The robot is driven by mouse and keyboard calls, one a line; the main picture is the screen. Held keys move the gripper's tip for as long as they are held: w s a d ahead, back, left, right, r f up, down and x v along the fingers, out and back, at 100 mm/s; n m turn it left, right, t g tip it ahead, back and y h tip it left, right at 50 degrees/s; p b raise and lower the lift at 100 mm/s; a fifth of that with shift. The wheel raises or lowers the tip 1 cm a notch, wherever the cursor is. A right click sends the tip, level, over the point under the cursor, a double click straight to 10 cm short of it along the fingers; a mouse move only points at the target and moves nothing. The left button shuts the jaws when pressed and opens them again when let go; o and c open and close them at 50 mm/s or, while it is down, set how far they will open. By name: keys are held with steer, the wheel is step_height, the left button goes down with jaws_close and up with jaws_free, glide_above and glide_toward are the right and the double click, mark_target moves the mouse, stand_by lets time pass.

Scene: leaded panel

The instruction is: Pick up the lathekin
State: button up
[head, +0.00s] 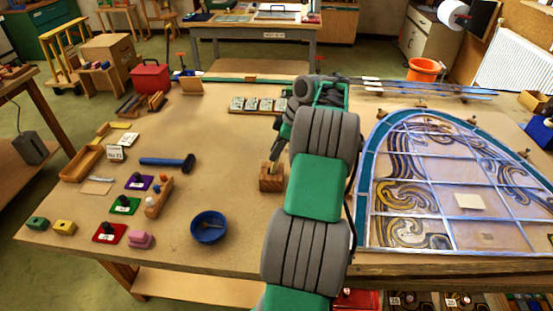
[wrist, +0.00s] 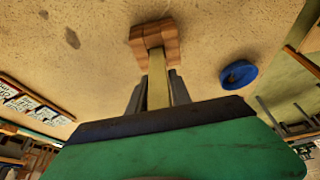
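The lathekin (wrist: 157,80) is a pale yellowish flat strip standing in a small wooden block (head: 271,179). In the wrist view the block (wrist: 155,39) shows beyond my fingertips, with the lathekin's lower end at it. My gripper (head: 277,150) is above the block, pointing down. In the wrist view my gripper (wrist: 157,88) has one dark finger on each side of the lathekin, close to it. Whether the fingers press on it or leave thin gaps cannot be made out. The lathekin's upper part is hidden behind my gripper's body.
A blue bowl (head: 209,227) stands left of my arm, near the front edge. A hammer (head: 167,161), coloured mats with small pieces and a wooden tray (head: 82,163) lie further left. The leaded panel (head: 408,166) fills the right. Cards (head: 258,104) stand behind the block.

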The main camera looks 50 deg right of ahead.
jaws_close()
stand_by(0.9)
